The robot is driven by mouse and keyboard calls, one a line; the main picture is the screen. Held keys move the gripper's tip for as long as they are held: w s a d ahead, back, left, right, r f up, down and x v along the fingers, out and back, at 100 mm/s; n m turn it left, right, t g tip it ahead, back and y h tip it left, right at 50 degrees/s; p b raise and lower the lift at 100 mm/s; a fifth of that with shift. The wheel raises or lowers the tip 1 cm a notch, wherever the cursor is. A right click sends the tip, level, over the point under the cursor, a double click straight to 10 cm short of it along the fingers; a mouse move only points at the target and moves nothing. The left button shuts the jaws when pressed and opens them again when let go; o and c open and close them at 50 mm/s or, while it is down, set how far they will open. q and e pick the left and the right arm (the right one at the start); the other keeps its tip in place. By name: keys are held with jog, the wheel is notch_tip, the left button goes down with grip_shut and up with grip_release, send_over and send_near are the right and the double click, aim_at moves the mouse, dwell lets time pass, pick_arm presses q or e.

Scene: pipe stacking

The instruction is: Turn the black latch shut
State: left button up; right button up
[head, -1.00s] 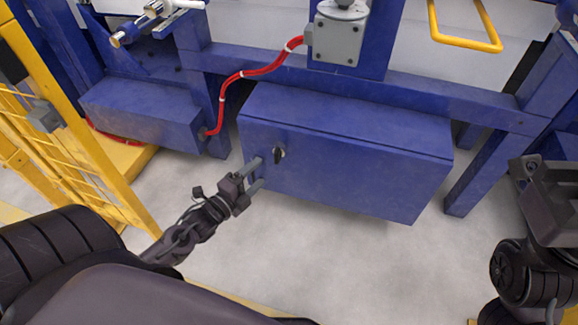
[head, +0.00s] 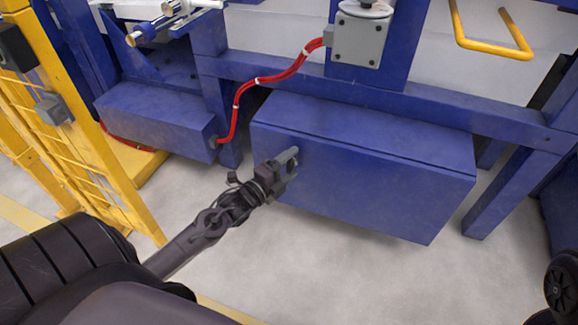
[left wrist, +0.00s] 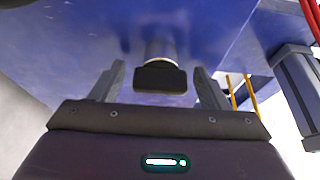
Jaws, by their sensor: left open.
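The blue box (head: 360,175) with a hinged-looking front face hangs under the blue frame. Its black latch (left wrist: 160,79) shows in the left wrist view on a round metal stem, with its wide side lying across the picture. In the head view the latch is hidden behind my left gripper (head: 287,162), which is at the left part of the box front. In the left wrist view my left gripper (left wrist: 158,84) is open, with one finger on each side of the latch and a gap on both sides. My right gripper is not in view.
A smaller blue box (head: 155,125) with a red cable (head: 265,80) stands at left. A yellow fence (head: 85,130) is at far left. A blue post (head: 510,185) stands right of the large box. The grey floor in front is clear.

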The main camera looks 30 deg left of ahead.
pick_arm(q)
jog(key=c, duration=1)
